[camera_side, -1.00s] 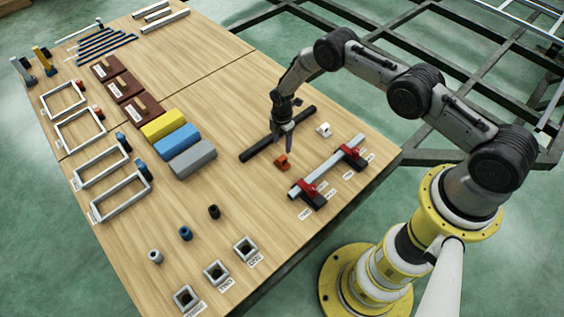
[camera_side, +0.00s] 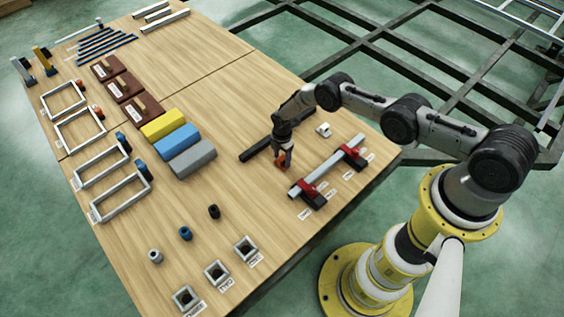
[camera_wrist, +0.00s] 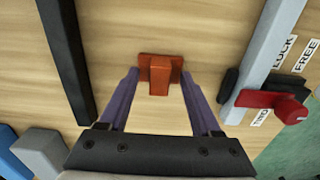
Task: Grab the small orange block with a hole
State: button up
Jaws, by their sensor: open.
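The small orange block (camera_wrist: 160,72) lies on the wooden table, centred ahead of my gripper in the wrist view. It has a flat base plate with a raised part; I cannot make out its hole. In the side view the orange block (camera_side: 281,161) is partly hidden by my gripper (camera_side: 284,158). My gripper (camera_wrist: 158,88) is open in the wrist view, with one purple finger on each side of the block's raised part. The fingers look apart from that raised part, and nothing is held.
A black bar (camera_side: 256,150) lies just left of the block. A grey rail with red clamps (camera_side: 328,167) stands to the right. A small white block (camera_side: 324,130) sits behind it. Yellow, blue and grey blocks (camera_side: 195,160) lie further left.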

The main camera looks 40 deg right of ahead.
jog(key=shift+f, duration=0.3)
grip_shut()
jog(key=shift+r, duration=0.1)
dwell(0.4)
